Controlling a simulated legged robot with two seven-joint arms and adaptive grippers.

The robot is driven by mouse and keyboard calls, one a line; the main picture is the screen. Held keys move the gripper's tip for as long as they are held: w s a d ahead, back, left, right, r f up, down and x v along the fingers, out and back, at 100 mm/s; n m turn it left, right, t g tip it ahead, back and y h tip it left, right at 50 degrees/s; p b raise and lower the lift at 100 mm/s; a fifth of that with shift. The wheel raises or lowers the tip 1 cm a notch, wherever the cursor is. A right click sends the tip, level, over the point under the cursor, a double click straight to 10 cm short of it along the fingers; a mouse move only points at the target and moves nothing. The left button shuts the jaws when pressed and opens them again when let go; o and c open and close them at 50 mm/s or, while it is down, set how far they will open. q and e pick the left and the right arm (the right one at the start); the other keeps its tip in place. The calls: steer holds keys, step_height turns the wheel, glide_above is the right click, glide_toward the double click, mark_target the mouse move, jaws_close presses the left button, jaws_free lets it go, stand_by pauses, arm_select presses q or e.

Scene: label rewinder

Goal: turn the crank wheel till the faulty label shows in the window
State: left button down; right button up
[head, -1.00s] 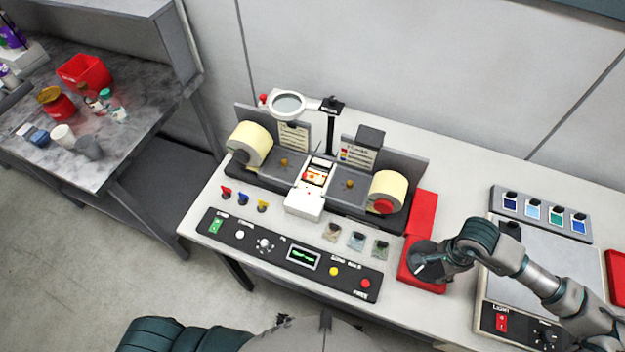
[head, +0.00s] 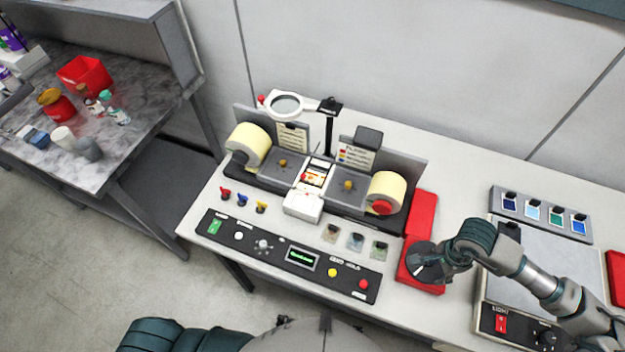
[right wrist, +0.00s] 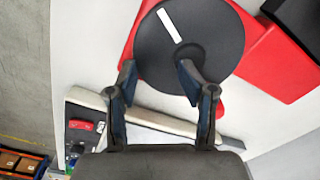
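The crank wheel (head: 424,262) is a dark disc with a white stripe on a red base, at the rewinder's right end. It also shows in the right wrist view (right wrist: 205,35). My right gripper (right wrist: 158,72) reaches over the wheel's edge with its fingers apart. One fingertip is close to a dark piece on the disc; I cannot tell if they touch. No thing shows clearly between the fingers. The window (head: 314,176) between the two label rolls (head: 247,142) shows a small orange and white label, too small to read. My left gripper is out of view.
A magnifier (head: 286,106) on a stand rises behind the window. A black control panel (head: 287,256) with a green display lies in front. A light box (head: 535,280) and colour swatches (head: 545,213) stand at the right, under and behind my right arm.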

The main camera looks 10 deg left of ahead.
step_height(320, 180, up, 9)
steer(key=p, duration=0.5)
stand_by(0.7)
